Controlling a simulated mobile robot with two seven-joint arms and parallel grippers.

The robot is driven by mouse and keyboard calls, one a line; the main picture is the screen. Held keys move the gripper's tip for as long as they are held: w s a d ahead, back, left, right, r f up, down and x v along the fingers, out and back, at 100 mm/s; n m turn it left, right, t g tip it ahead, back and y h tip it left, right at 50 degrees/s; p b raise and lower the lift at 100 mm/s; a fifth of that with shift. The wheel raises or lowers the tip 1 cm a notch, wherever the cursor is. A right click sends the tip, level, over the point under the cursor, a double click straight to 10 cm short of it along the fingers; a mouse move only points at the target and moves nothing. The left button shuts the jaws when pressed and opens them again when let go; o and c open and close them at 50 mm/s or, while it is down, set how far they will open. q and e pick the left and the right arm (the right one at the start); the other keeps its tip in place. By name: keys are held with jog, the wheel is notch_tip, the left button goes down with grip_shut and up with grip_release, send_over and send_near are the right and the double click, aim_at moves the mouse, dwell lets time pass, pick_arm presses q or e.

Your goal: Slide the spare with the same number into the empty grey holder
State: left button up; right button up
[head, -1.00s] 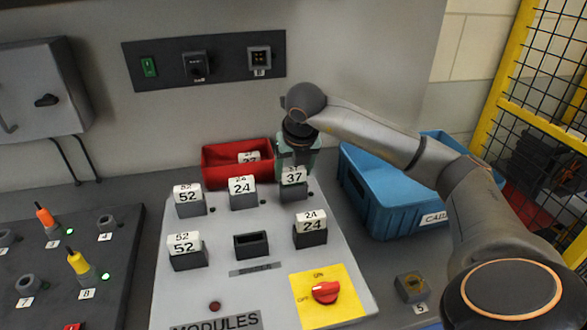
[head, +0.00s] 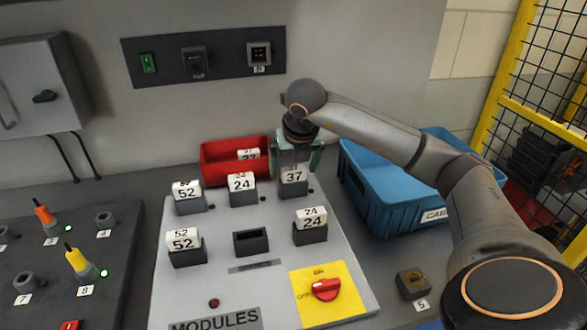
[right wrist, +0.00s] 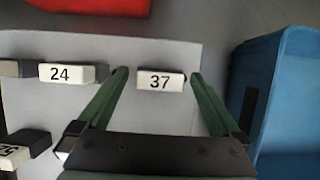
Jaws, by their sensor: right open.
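The empty grey holder (head: 251,242) is in the front row of the sloping panel (head: 225,290), between a 52 module (head: 183,241) and a 24 module (head: 311,219). Behind them stand another 52 module (head: 187,190), another 24 module (head: 242,184) and a 37 module (head: 293,177), each in a dark holder. A white spare numbered 37 (head: 248,155) appears to lie in the red bin (head: 222,173). My right gripper (head: 297,165) is open at the back-row 37 module. In the right wrist view the 37 module (right wrist: 160,79) lies between the spread green fingers.
A blue bin (head: 390,205) stands right of the panel, close to my right arm. A red rotary switch (head: 325,289) sits on a yellow plate at the panel's front. A dark peg board (head: 60,265) is at left, and a yellow mesh fence (head: 545,110) at right.

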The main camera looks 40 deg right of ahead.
jog(key=v, duration=1.1)
jog(key=shift+s+r, duration=0.2)
jog(key=shift+r, duration=0.1)
jog(key=shift+f, duration=0.1)
